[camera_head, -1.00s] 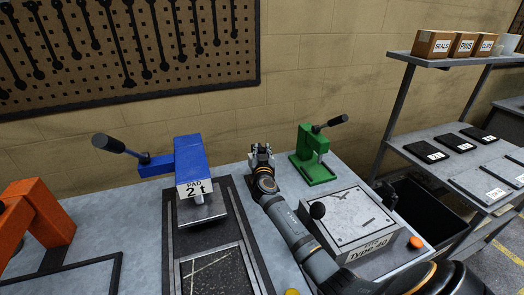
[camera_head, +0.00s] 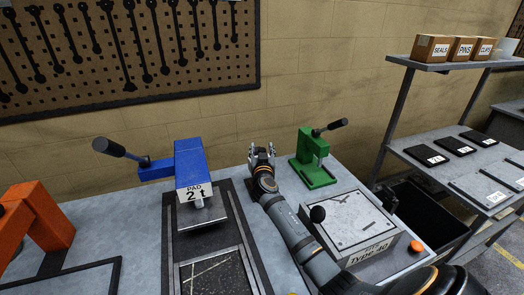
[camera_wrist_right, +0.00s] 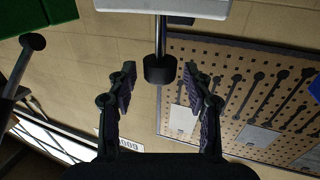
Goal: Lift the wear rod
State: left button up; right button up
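In the right wrist view, a short metal rod with a dark cylindrical end (camera_wrist_right: 160,70) comes out of a pale block (camera_wrist_right: 165,5); I take it for the wear rod but cannot be sure. My right gripper (camera_wrist_right: 160,92) is open, its two dark fingers on either side of the line of the rod. The dark end shows between the fingertips, apart from both. In the head view, my right gripper (camera_head: 262,149) is above the back of the bench, between the blue and green presses; the rod is not visible there. My left gripper is not in view.
The blue press (camera_head: 190,162) stands left of my right gripper, the green press (camera_head: 314,160) right. A grey box labelled Type 40 (camera_head: 378,248), with a black knob (camera_head: 317,214), lies beside my right forearm. An orange frame (camera_head: 45,215) stands at the left.

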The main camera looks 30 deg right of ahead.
jog(key=shift+f, duration=0.1)
jog(key=shift+s, duration=0.1)
jog(key=v, duration=1.2)
